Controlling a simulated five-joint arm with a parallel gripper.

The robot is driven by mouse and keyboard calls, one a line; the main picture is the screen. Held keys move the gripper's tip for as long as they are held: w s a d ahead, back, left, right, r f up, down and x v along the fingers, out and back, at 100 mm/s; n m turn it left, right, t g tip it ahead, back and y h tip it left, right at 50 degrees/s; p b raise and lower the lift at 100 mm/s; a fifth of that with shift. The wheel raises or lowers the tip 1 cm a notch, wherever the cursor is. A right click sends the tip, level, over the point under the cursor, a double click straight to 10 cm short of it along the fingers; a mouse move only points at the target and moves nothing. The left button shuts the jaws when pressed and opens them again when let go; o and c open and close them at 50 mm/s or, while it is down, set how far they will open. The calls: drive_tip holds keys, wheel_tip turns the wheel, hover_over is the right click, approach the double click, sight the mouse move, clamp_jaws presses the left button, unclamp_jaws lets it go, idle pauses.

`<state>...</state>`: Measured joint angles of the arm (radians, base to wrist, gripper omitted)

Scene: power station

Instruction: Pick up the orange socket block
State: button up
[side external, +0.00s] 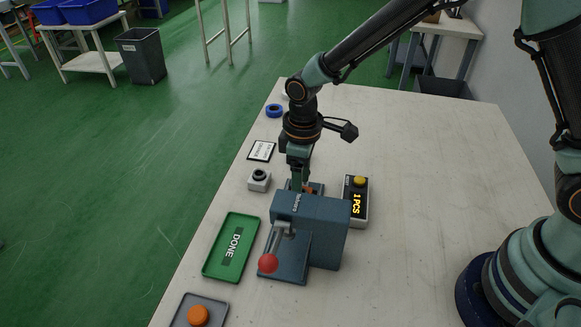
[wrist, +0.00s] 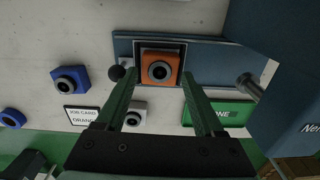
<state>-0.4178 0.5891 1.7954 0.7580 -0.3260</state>
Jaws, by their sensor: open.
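The orange socket block (wrist: 150,61), with a dark round socket in its face, sits in a square recess of the blue-grey press base (wrist: 205,53) in the wrist view. In the side external view only a small orange patch (side external: 308,189) shows behind the press (side external: 325,230). My gripper (wrist: 158,76) is open and empty. In the wrist view its two green fingers appear on either side of the block, their tips near its lower edge. In the side view my gripper (side external: 299,184) points down behind the press, its fingertips partly hidden.
A green DONE tray (side external: 214,262) lies left of the press. The press lever has a red knob (side external: 268,263). A box reading 1 PCS (side external: 361,216) stands to the right.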

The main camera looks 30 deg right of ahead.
wheel_tip(320, 180, down, 2)
drive_tip(key=shift+f, duration=0.1)
clamp_jaws()
